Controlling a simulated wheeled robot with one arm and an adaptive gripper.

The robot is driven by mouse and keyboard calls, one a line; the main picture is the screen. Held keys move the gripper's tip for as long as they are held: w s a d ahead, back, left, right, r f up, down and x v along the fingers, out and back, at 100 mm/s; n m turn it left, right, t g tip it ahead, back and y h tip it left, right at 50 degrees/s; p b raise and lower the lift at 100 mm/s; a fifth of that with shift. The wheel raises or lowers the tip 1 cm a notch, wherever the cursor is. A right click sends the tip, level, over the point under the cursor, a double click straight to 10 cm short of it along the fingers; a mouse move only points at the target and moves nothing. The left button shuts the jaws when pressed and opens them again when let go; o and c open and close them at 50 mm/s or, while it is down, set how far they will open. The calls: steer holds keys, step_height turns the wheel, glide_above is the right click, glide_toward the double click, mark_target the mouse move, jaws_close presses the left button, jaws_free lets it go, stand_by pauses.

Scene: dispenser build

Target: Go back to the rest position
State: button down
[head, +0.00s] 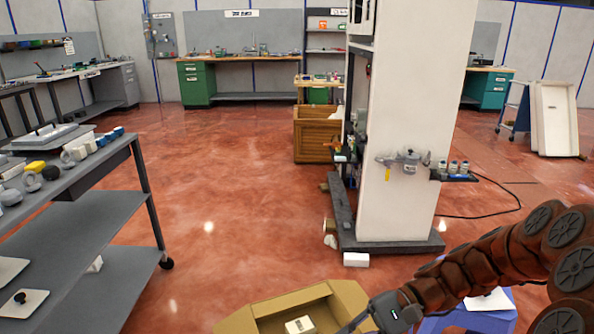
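My arm reaches in from the right edge at the lower right. My gripper (372,316) is at the bottom edge, beside the right side of an open cardboard box (349,300). One dark finger shows in part; the rest is cut off by the frame or too small to make out, so I cannot tell whether it is open or shut. A small white block (299,325) lies inside the box, apart from the gripper.
A grey cart (75,205) with several parts stands at left. A white column (405,110) with a dark base holds a dispenser fixture (408,160) and bottles. A white block (356,260) lies before it. A blue bin (505,298) is under my arm. The middle floor is clear.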

steer(key=s+r+n+h+p, duration=0.4)
steer(key=s+r+h+p, duration=0.4)
steer(key=s, duration=0.3)
steer(key=s+d+r+n+t+h+p, duration=0.1)
steer(key=s+d+r+t+h+p, duration=0.2)
steer(key=s+d+r+h+p, duration=0.3)
steer(key=d+r+p, duration=0.4)
steer(key=r, duration=0.2)
steer(key=shift+s+n, duration=0.3)
steer(key=shift+n, duration=0.1)
stand_by(0.5)
